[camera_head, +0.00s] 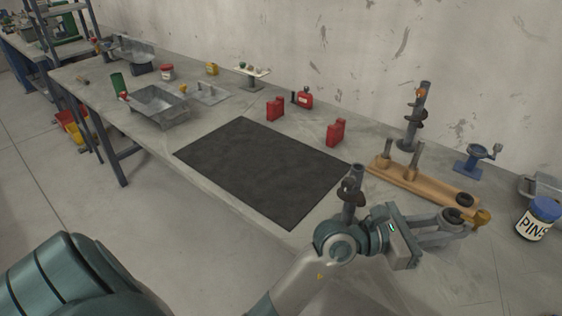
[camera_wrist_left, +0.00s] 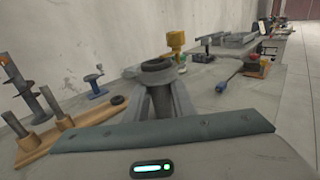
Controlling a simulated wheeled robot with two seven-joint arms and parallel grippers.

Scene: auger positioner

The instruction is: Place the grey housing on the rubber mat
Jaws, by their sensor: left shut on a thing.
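My left gripper (camera_head: 458,230) is at the right of the bench, in front of the wooden board. It is shut on a short grey cylindrical piece, which looks like the grey housing (camera_wrist_left: 158,68); in the wrist view its round, dark-ringed top shows between the two fingers. In the head view the fingers partly cover the housing (camera_head: 453,214). Its lower part is hidden, so I cannot tell whether it touches the bench. The black rubber mat (camera_head: 262,170) lies flat and mostly bare, left of the gripper. My right gripper is not in view.
A grey post with dark collars (camera_head: 352,190) rises by the mat's right corner, its foot hidden by my wrist. Red blocks (camera_head: 337,132) stand behind the mat. A PINS jar (camera_head: 538,218) stands far right.

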